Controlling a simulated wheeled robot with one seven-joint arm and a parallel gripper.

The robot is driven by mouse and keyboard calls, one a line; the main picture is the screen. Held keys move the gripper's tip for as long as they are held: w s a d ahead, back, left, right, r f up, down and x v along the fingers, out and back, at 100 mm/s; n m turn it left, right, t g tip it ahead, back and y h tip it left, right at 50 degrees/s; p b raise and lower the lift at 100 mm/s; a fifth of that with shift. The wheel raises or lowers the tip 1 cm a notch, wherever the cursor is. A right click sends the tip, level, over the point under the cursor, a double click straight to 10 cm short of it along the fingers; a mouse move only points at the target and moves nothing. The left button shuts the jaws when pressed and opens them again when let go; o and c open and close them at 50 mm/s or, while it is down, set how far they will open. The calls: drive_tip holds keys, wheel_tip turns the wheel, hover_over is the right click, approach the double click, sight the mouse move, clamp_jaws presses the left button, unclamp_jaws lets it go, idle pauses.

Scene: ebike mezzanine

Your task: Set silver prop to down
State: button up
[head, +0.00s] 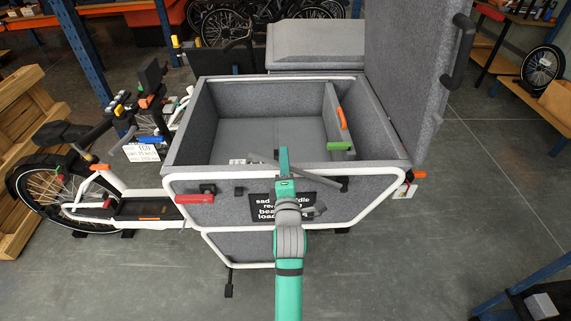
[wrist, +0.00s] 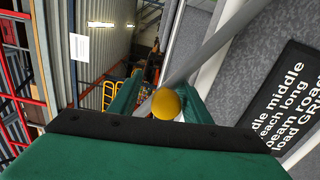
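The silver prop (wrist: 209,52) is a slim pale rod in the wrist view. It slants from the upper right down to the space between my fingertips. A yellow ball (wrist: 166,105) shows at its lower end, between my green fingers. My gripper (wrist: 160,98) appears open around the ball, with a gap at the left finger; contact on the right is unclear. In the head view my gripper (head: 283,158) is at the near wall of the grey cargo box (head: 188,128). A dark grey bar (head: 322,183) lies beside it; I cannot tell if this is the prop.
The box's lid (head: 408,70) stands raised at the right. A black label (head: 268,206) is on the near wall, below a white frame tube (head: 375,180). A red handle (head: 195,198) and an orange-ended part (head: 419,175) stick out nearby.

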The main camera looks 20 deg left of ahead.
drive_tip(key=shift+f, duration=0.1)
drive_tip(key=shift+s+d, duration=0.2)
drive_tip(key=shift+s, duration=0.25)
drive_tip(key=v, duration=1)
drive_tip(key=s+d+f+m+h, duration=0.5)
drive_tip(key=s+d+f+m, duration=0.6)
drive_tip(key=s+f+m, duration=0.4)
drive_tip(key=s+d+m+h, duration=0.1)
drive_tip(key=s+d+m, duration=0.3)
drive_tip(key=s, duration=0.6)
drive_tip(key=s+d+r+m+g+h, duration=0.1)
drive_tip(key=s+d+m, duration=0.3)
drive_tip(key=s, duration=0.5)
drive_tip(key=shift+s+r+m, duration=0.3)
drive_tip(key=shift+s+m, duration=0.1)
drive_tip(key=shift+m, duration=0.1)
drive_tip(key=shift+d, duration=0.1)
